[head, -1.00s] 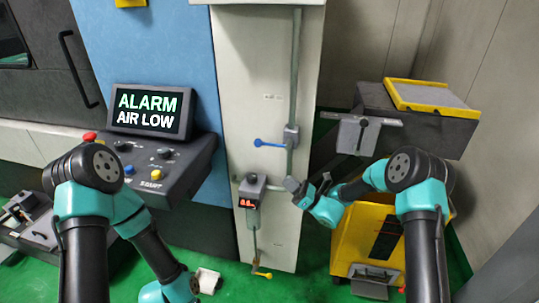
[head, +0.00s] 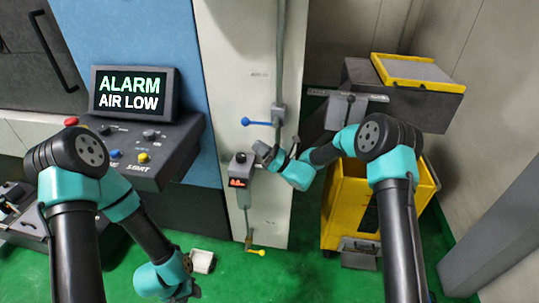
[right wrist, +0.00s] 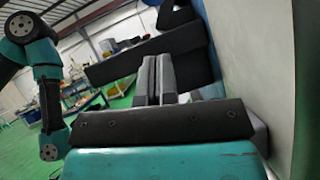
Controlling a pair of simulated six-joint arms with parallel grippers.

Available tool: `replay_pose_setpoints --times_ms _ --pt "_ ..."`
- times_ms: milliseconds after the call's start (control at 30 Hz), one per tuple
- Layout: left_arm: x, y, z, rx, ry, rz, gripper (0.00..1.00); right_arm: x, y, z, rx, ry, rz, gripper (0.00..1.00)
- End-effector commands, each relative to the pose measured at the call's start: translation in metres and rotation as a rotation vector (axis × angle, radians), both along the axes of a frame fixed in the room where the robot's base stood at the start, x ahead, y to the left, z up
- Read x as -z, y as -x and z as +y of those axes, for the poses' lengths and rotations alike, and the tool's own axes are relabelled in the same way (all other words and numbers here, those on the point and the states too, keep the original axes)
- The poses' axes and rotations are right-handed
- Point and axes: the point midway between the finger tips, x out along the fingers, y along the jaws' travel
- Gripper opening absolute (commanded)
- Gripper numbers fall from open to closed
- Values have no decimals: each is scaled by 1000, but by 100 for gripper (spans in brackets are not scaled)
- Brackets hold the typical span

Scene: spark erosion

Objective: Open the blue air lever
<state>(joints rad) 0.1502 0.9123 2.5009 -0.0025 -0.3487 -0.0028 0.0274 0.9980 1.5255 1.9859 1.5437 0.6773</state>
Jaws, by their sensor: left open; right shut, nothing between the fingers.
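The blue air lever (head: 259,123) points left, about level, from a grey valve (head: 279,113) on the vertical pipe of the pale column. My right gripper (head: 265,152) is shut and empty. It shows just below the lever and valve in the head view, apart from the lever in the picture. In the right wrist view its two grey fingers (right wrist: 156,78) lie together with nothing between them. The lever cannot be made out there. My left gripper (head: 192,289) is low at the front, open, its fingers mostly hidden by the wrist.
The control panel's screen (head: 134,94) reads ALARM AIR LOW. A yellow cart (head: 345,220) stands at right. A small white object (head: 203,261) is near my left wrist.

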Motion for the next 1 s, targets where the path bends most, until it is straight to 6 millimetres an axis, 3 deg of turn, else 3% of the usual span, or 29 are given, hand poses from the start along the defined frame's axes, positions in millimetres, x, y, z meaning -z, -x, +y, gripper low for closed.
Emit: replay_pose_setpoints --times_ms 100,400,1000 --pt "0 0 0 0 0 0 43 -11 -7 17 -1 0 -2 0" --pt "0 0 0 0 0 0 43 -45 -17 21 1 0 -2 0" --pt "0 0 0 0 0 0 43 -49 -18 29 -10 -12 -2 0"
